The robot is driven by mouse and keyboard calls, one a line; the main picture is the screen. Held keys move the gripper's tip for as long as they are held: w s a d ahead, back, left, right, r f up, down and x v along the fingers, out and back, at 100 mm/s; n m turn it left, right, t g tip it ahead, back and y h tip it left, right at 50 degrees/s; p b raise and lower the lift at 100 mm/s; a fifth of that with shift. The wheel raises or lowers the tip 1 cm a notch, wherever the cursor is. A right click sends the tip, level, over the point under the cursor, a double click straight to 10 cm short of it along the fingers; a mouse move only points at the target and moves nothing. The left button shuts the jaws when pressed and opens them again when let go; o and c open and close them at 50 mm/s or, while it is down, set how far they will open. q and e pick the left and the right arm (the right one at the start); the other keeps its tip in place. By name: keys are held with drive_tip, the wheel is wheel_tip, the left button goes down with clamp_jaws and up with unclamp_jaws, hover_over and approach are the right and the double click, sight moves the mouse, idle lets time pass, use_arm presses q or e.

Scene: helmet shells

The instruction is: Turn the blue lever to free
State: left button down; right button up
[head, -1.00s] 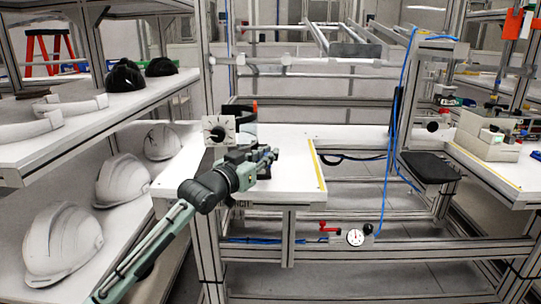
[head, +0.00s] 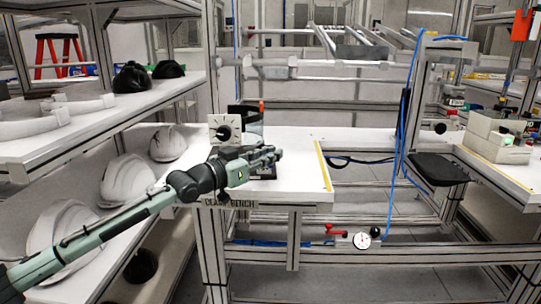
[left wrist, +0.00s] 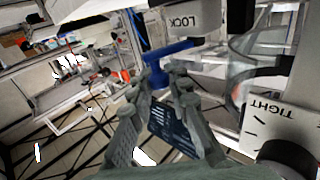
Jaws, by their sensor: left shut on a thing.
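In the left wrist view, the blue lever (left wrist: 168,50) stands at the fingertips of my left gripper (left wrist: 160,80). The gripper is shut on it. A white label reading LOCK (left wrist: 183,20) is just above the lever; no label reading free can be made out. In the head view, my left gripper (head: 274,156) is over the white bench (head: 300,178), and the lever cannot be picked out there. My right gripper is in neither view.
A white dial plate (head: 225,129) stands just behind my left gripper; in the left wrist view, a plate reading TIGHT (left wrist: 277,115) is close at right. A gauge (head: 361,240) sits on the lower rail. The bench's right part is clear.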

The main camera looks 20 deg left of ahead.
use_arm(q)
drive_tip(key=c, duration=1.4)
unclamp_jaws()
drive_tip(key=shift+c, duration=0.2)
drive_tip(key=v, duration=1.2)
drive_tip(key=shift+f, duration=0.1)
